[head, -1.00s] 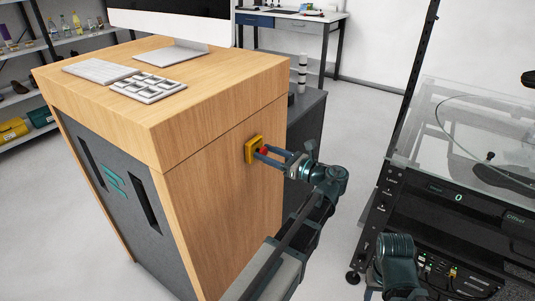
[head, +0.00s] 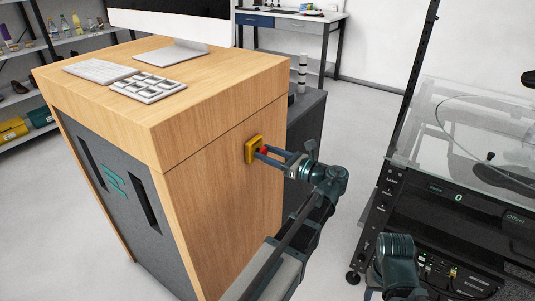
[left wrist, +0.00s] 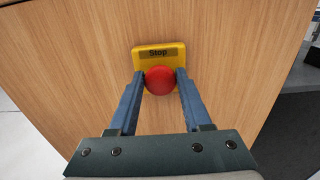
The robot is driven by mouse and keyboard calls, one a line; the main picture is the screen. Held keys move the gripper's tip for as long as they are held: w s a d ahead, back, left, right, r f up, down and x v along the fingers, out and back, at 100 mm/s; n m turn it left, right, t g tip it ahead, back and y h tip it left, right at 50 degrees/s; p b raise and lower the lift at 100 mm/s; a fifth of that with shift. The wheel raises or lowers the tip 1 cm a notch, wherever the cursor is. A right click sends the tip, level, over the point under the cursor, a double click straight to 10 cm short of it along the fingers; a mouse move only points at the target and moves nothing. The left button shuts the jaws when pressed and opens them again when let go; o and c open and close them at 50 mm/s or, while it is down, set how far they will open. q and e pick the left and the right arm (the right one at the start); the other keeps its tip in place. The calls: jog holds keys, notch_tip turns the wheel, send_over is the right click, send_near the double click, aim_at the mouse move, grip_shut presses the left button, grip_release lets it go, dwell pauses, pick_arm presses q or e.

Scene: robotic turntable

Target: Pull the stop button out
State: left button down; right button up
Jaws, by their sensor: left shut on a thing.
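The red stop button (left wrist: 160,81) sits on a yellow plate (left wrist: 158,51) marked "Stop", fixed to the wooden side of the desk. In the head view the yellow plate (head: 250,150) shows at the desk's right side, with a bit of the red button (head: 264,151) beside it. My left gripper (left wrist: 160,78) is shut on the red button, with one blue finger on each side of it. It also shows in the head view (head: 262,153), reaching to the plate from the right. My right gripper cannot be made out; only part of the right arm shows at the lower right.
The wooden desk (head: 215,115) carries a keyboard (head: 100,71), a keypad (head: 148,89) and a monitor stand. A black rack with a clear cover (head: 470,140) stands at the right. Open floor lies between desk and rack.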

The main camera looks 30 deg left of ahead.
pick_arm(q)
jog(key=shift+d, duration=0.1)
dwell(0.4)
jog(key=shift+d, duration=0.75)
jog(key=shift+c, duration=1.8)
grip_release()
jog(key=shift+d, duration=0.1)
jog(key=shift+d, duration=0.15)
jog(key=s+d, duration=0.1)
jog(key=d, duration=1.2)
jog(key=shift+d, duration=0.25)
jog(key=shift+s, duration=0.1)
